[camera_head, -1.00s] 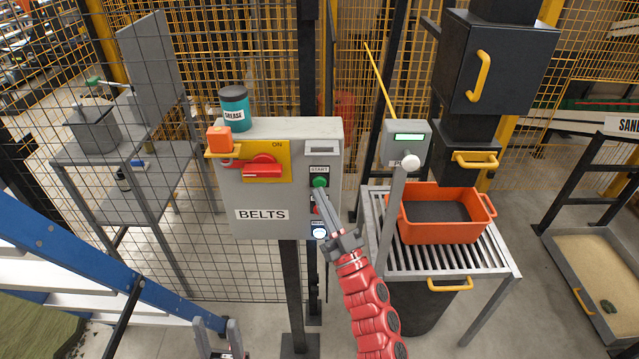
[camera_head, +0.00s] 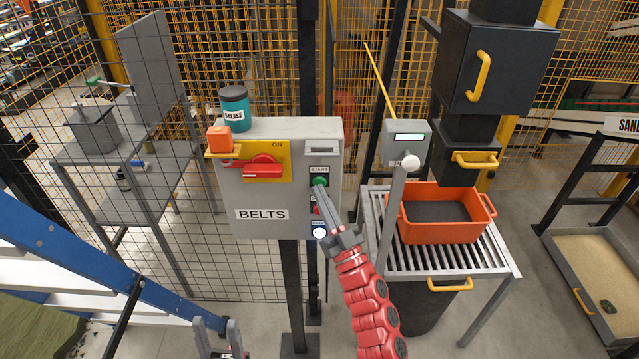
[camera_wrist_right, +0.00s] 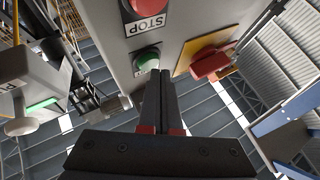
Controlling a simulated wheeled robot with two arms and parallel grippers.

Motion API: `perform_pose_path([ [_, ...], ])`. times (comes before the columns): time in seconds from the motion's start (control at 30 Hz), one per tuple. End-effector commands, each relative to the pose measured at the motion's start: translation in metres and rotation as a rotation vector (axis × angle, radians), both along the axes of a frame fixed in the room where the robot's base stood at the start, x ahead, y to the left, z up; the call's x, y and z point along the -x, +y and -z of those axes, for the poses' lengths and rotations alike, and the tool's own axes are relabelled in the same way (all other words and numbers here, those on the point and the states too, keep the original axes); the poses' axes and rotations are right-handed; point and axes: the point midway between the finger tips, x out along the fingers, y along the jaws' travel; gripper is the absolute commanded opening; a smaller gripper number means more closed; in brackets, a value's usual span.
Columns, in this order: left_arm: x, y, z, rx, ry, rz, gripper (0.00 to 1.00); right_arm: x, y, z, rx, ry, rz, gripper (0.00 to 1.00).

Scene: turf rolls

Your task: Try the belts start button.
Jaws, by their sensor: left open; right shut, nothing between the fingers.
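The grey belts control box (camera_head: 232,196) stands on a dark post in the middle of the head view. Its green start button (camera_head: 320,182) sits under a START label at the right of the front face. My right gripper (camera_head: 320,190) is shut and empty, with its tips at the start button; whether they touch it I cannot tell. In the right wrist view the green button (camera_wrist_right: 147,60) shows just beyond the shut fingertips (camera_wrist_right: 158,74). The red stop button (camera_wrist_right: 139,5) is beside it. My left gripper (camera_head: 218,325) is open and empty at the bottom of the head view.
A red switch handle (camera_head: 262,171) with an orange padlock (camera_head: 219,138) is on the box's left. A grease jar (camera_head: 234,110) stands on top.

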Motion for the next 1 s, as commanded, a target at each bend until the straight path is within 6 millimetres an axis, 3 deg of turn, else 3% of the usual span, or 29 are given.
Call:
perform_pose_path([
  [1.0,0.0000,0.0000,0.0013,0.000,0.000,0.000,0.50,-0.0086,0.0001,0.0004,0.000,0.001,-0.001,0.00],
])
